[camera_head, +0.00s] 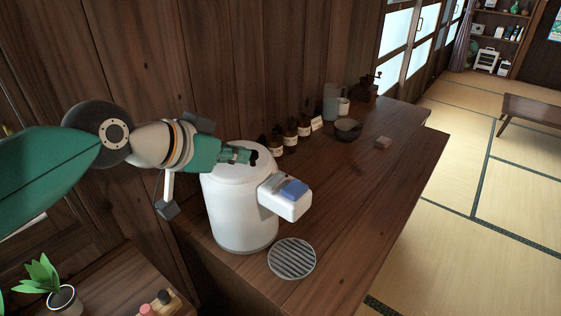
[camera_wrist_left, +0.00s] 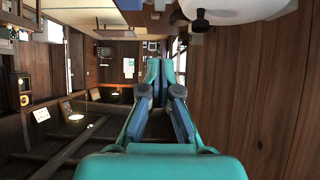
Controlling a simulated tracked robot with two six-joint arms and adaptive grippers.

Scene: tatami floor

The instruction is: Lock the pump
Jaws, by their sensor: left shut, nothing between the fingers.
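The pump is a white pump pot (camera_head: 236,215) on the wooden counter, with a spout head jutting to the right. A blue push button (camera_head: 294,190) sits on top of that head, with a grey part beside it. My left gripper (camera_head: 253,157) is shut and empty, over the top of the pot near its lid. I cannot tell if it touches the lid. In the left wrist view its fingers (camera_wrist_left: 163,68) are together, and a white rounded body (camera_wrist_left: 235,10) shows at the top edge. The pot's far side and part of the lid are hidden by the gripper.
A round slatted drip grate (camera_head: 292,258) lies in front of the spout. The counter's right part (camera_head: 375,195) is clear.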

